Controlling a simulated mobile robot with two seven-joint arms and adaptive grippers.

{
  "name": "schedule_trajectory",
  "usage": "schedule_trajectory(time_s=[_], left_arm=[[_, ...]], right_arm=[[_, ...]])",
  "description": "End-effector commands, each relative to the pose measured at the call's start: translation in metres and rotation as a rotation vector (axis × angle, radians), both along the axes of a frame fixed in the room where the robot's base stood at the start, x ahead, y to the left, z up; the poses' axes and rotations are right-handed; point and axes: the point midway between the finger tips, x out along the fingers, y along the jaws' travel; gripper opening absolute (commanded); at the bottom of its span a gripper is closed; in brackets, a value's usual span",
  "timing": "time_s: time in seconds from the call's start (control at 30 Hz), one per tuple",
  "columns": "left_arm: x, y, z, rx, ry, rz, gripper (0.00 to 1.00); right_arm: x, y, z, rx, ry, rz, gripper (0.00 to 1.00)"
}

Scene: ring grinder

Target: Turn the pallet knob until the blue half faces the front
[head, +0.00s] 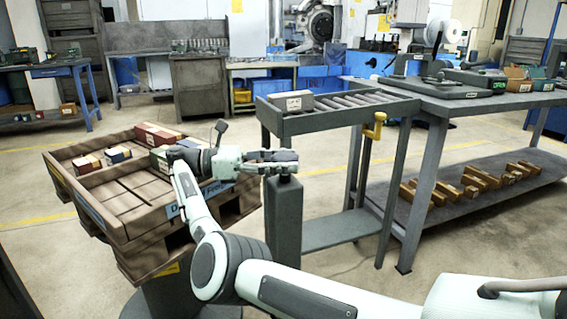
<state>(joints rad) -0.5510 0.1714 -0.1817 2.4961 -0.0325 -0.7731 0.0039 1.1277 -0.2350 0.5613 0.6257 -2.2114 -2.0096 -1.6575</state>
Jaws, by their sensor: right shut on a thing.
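A dark grey post (284,215) stands just right of the pallet (130,235). My right gripper (284,162) is at the top of this post, with its fingers shut on the knob there. The fingers hide most of the knob, so I cannot tell which way its blue half faces. The pallet carries a brown divided tray with several small red, blue and green boxes (155,135). A blue label strip runs along the tray's front edge, partly hidden by my right arm. My left gripper is not in view.
A roller stand (340,118) with a grey box (291,101) stands behind the post. A long workbench (470,102) is at the right, with several wooden blocks (478,180) on its lower shelf. Open floor lies between the pallet and the back benches.

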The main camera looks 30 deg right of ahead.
Motion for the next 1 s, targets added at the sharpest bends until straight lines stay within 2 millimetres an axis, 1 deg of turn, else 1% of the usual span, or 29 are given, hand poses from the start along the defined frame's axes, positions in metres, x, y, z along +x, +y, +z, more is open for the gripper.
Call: schedule_trajectory(time_s=[0.03, 0.27, 0.3, 0.47, 0.8, 0.87, 0.97, 1.0], left_arm=[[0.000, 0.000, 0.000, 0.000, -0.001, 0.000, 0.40], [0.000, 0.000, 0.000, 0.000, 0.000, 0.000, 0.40], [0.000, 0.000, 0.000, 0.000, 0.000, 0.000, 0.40], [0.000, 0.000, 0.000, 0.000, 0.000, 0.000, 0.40], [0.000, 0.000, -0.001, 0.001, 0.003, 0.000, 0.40], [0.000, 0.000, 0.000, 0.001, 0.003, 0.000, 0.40], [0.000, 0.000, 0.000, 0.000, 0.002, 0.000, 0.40], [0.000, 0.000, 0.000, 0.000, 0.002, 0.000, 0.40]], right_arm=[[-0.002, -0.002, -0.002, 0.004, 0.001, -0.008, 0.23], [-0.002, -0.002, -0.003, 0.005, 0.002, -0.008, 0.23], [-0.002, -0.002, -0.003, 0.005, 0.002, -0.009, 0.54], [-0.001, -0.001, -0.002, 0.003, 0.001, -0.006, 0.73], [-0.001, -0.001, 0.002, 0.001, -0.001, -0.002, 0.73], [0.000, -0.001, 0.007, 0.000, -0.001, -0.002, 0.73], [-0.001, -0.001, 0.023, -0.001, -0.004, -0.003, 0.73], [-0.001, -0.001, 0.031, -0.002, -0.005, -0.003, 0.73]])
